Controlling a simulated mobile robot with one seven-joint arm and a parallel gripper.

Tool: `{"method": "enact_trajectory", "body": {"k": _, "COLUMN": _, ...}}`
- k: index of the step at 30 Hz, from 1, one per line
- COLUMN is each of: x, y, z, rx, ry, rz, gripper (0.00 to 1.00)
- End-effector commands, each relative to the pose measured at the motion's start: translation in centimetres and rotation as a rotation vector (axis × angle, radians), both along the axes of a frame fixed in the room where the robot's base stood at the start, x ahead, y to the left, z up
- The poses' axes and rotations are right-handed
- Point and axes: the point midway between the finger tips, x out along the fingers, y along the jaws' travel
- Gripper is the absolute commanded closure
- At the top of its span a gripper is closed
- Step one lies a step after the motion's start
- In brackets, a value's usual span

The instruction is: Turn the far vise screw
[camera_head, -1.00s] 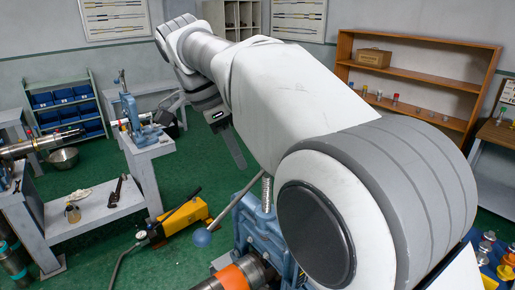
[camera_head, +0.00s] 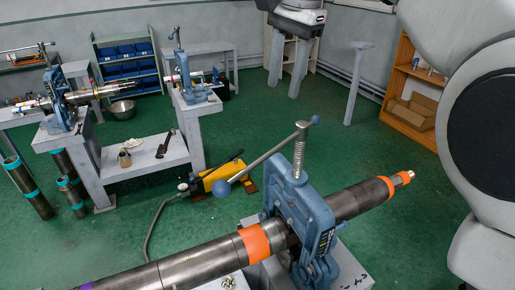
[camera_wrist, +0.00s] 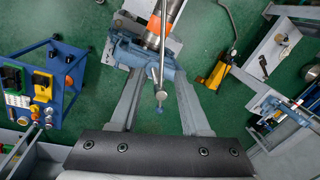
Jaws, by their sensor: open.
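The nearest blue vise (camera_head: 312,215) is clamped around a thick dark pipe with orange bands. Its screw (camera_head: 299,152) stands upright, with a slanting handle bar (camera_head: 262,158) ending in a blue ball. Across the floor, a farther blue vise (camera_head: 185,80) also has an upright screw (camera_head: 177,42), and another vise (camera_head: 60,98) stands left of it. My gripper (camera_head: 286,88) is open and empty at the top of the head view, pointing down, apart from the screws. In the wrist view, the nearest vise (camera_wrist: 145,62) lies beyond the open fingers (camera_wrist: 160,80).
A yellow pump (camera_head: 218,175) with a hose lies on the green floor left of the nearest vise. A blue cart (camera_wrist: 42,85) stands at left in the wrist view. A wooden shelf (camera_head: 408,115) is at right, and a post (camera_head: 355,85) stands nearby.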

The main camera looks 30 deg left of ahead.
Motion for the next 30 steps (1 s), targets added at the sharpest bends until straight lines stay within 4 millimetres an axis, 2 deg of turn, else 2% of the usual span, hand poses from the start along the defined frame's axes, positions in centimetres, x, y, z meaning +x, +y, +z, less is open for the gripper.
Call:
{"method": "enact_trajectory", "body": {"k": 6, "x": 0.2, "y": -0.7, "z": 0.4, "rx": 0.032, "ry": -0.003, "rz": 0.041, "gripper": 0.54}}
{"method": "enact_trajectory", "body": {"k": 11, "x": 0.3, "y": -0.4, "z": -1.4, "rx": 0.032, "ry": -0.001, "rz": 0.042, "gripper": 0.54}}
{"method": "enact_trajectory", "body": {"k": 24, "x": 0.7, "y": 1.4, "z": -10.6, "rx": 0.029, "ry": 0.001, "rz": 0.041, "gripper": 0.54}}
{"method": "enact_trajectory", "body": {"k": 30, "x": 0.9, "y": 2.0, "z": -14.1, "rx": 0.030, "ry": -0.001, "rz": 0.040, "gripper": 0.54}}
